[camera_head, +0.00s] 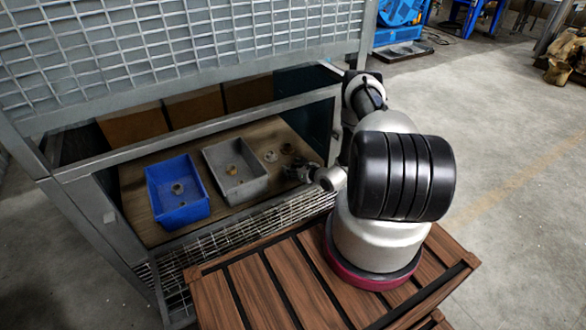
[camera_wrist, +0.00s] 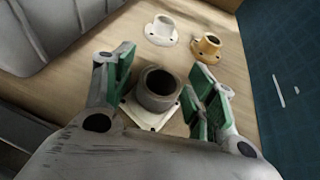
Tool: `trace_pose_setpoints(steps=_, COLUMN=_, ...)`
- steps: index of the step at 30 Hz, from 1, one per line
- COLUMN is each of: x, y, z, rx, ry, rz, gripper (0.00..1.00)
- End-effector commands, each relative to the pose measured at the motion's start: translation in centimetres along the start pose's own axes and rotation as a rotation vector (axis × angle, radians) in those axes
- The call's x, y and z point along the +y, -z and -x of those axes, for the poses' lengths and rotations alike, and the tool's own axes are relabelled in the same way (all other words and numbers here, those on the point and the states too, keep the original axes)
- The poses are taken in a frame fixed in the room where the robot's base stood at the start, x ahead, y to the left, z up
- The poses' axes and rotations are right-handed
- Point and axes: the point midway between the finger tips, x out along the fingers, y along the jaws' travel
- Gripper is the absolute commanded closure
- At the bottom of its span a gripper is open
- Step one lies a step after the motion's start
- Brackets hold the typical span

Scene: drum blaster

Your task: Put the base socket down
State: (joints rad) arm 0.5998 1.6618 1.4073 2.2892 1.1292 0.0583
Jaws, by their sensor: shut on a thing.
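The base socket (camera_wrist: 157,91) is a dark grey hollow cylinder on a pale square flange, in the middle of the wrist view. My gripper (camera_wrist: 162,82) is shut on it, with green-padded fingers on its left and right. The socket's open top faces the camera and it looks close to upright. I cannot tell whether its flange touches the wooden board below. In the head view my gripper (camera_head: 302,171) is over the right part of the board, right of the grey bin; the socket is hard to make out there.
A white flanged part (camera_wrist: 161,29) and a bronze flanged part (camera_wrist: 206,45) stand on the wooden board (camera_head: 140,205) beyond the socket. A grey bin (camera_head: 247,190) and a blue bin (camera_head: 183,215) each hold a small part. A teal panel (camera_wrist: 285,70) bounds the right side.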

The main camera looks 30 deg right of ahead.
Motion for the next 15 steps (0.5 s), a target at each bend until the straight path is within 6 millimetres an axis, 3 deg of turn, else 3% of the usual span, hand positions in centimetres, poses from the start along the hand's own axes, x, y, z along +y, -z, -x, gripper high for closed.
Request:
trace_pose_setpoints(steps=10, x=-0.01, y=0.28, z=-0.14, rx=-0.001, ry=0.000, rz=0.000, gripper=0.77)
trace_pose_setpoints(steps=11, x=-0.02, y=0.28, z=-0.14, rx=-0.001, ry=0.000, rz=0.000, gripper=0.40)
trace_pose_setpoints(steps=14, x=-0.01, y=0.25, z=-0.13, rx=-0.001, ry=0.000, rz=0.000, gripper=0.22)
trace_pose_setpoints(steps=15, x=-0.01, y=0.25, z=-0.13, rx=-0.001, ry=0.000, rz=0.000, gripper=0.22)
